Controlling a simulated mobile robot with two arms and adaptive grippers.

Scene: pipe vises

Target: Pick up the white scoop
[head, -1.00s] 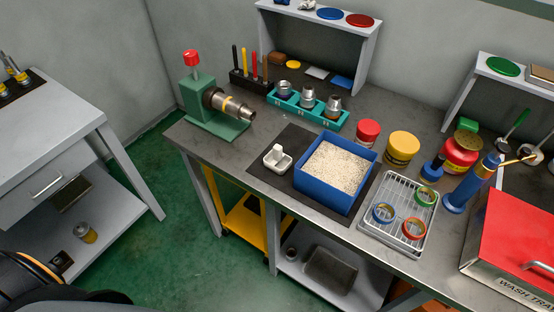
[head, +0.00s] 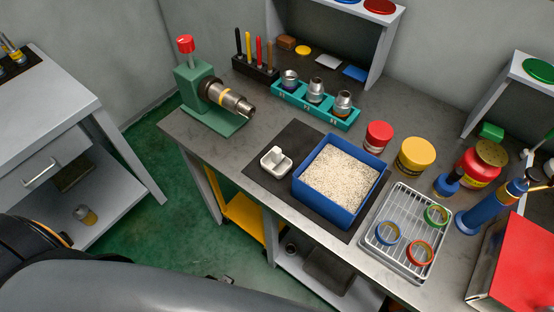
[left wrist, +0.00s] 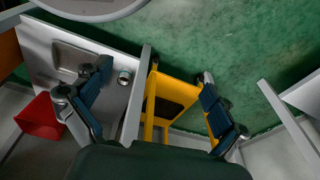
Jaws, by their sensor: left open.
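The white scoop (head: 276,162) lies on a dark mat (head: 258,172) on the grey workbench, just left of a blue box of pale granules (head: 340,178). In the head view my arm crosses the bottom left, and no gripper shows there. In the left wrist view my left gripper (left wrist: 153,100) is open, its two blue-padded fingers wide apart with nothing between them. It points toward the floor, a yellow cart and a lower shelf. The scoop is not in the left wrist view. My right gripper is not in view.
A green vise (head: 205,98) holding a pipe stands at the bench's left end. A teal holder (head: 314,104) with metal fittings sits behind the mat. A wire rack (head: 402,235) with coloured rings is right of the box. The yellow cart (left wrist: 174,96) stands under the bench.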

